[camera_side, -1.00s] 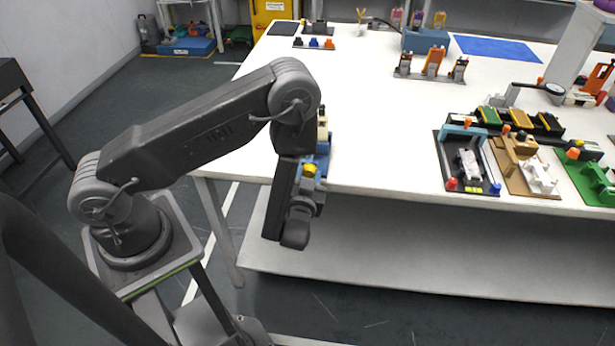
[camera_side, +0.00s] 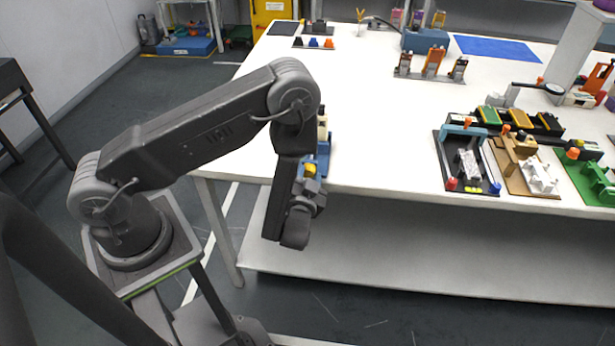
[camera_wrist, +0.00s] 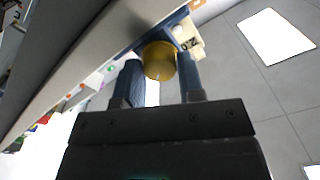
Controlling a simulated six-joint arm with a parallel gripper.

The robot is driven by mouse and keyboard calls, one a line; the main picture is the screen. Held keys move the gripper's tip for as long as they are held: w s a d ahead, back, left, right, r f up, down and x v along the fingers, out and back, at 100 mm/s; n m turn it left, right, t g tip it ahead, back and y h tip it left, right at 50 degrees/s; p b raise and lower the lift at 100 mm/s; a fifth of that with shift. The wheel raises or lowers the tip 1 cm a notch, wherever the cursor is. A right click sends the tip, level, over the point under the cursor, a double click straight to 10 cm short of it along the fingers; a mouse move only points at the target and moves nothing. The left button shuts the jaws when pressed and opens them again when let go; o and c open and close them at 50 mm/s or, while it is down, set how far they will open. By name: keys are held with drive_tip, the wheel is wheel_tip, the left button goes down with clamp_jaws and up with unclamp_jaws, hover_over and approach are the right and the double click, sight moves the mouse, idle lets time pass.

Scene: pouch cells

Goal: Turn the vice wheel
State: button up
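The vice wheel is a round yellow knob (camera_wrist: 160,62) at the top middle of the wrist view. It shows small in the side view (camera_side: 310,170), at the table's near left edge. It is fixed to a blue vice (camera_side: 322,160), mostly hidden behind my arm. In the side view my gripper (camera_side: 307,188) is turned at an angle just below the wheel.
The white table (camera_side: 385,130) extends behind and right of the vice. Fixtures with a black base (camera_side: 465,182), a tan base (camera_side: 525,178) and a green base (camera_side: 590,180) stand at its right. The table between them and the vice is clear.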

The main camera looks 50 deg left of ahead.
drive_tip(key=o, duration=0.4)
drive_tip(key=shift+o, duration=0.2)
